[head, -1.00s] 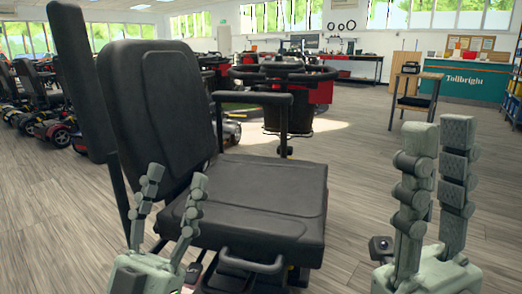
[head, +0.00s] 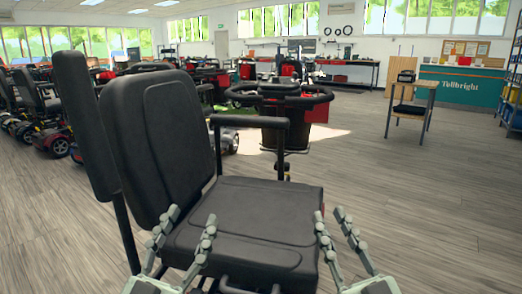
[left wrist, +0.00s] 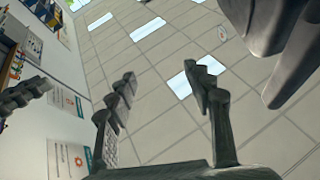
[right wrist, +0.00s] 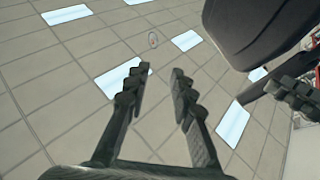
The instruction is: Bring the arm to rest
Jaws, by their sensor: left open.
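In the head view my left gripper (head: 193,215) stands at the lower left, fingers pointing up, in front of the black seat of a scooter chair. It is open and empty; its parted fingers also show in the left wrist view (left wrist: 164,70). My right gripper (head: 328,212) stands at the seat's right front corner in the head view, fingers up. Its fingertips are apart with nothing between them, as the right wrist view (right wrist: 158,69) also shows. Whether either gripper touches the seat I cannot tell. Most of both arms is out of view.
The scooter seat (head: 245,212), with its backrest (head: 163,140) and armrest (head: 250,121), fills the near middle. Rows of scooters (head: 50,120) stand at the back left. A small table (head: 411,109) and a green counter (head: 462,88) are at the back right. The floor (head: 430,200) at right is clear.

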